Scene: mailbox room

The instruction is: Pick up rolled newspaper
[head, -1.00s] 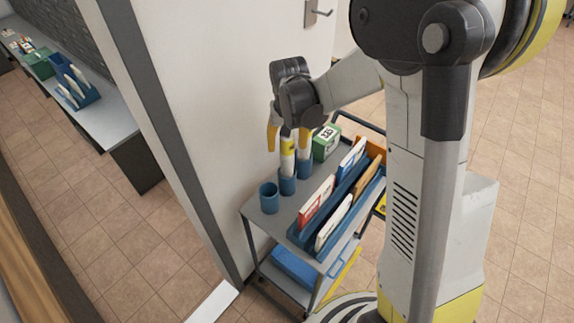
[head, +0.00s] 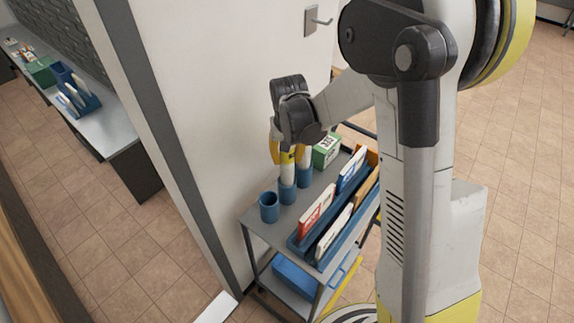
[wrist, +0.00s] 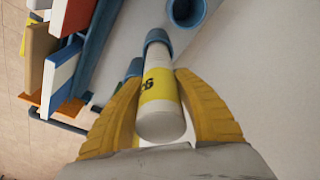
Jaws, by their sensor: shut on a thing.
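The rolled newspaper (head: 287,170) is a white roll with a yellow band. It stands upright with its lower end in a blue cup (head: 287,194) on the cart. It also shows in the wrist view (wrist: 159,112), running down into its cup (wrist: 157,39). My gripper (head: 287,155) is around the upper part of the roll, shut on it, with one yellow finger on each side in the wrist view (wrist: 158,84). A second white roll (head: 304,157) stands in the cup behind (head: 304,178), partly hidden by my gripper.
An empty blue cup (head: 269,208) stands at the cart's near left. A blue rack (head: 307,245) with upright books or envelopes fills the right side of the cart top (head: 255,223). A green box (head: 327,151) is at the back. A white wall (head: 215,120) rises close to the left.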

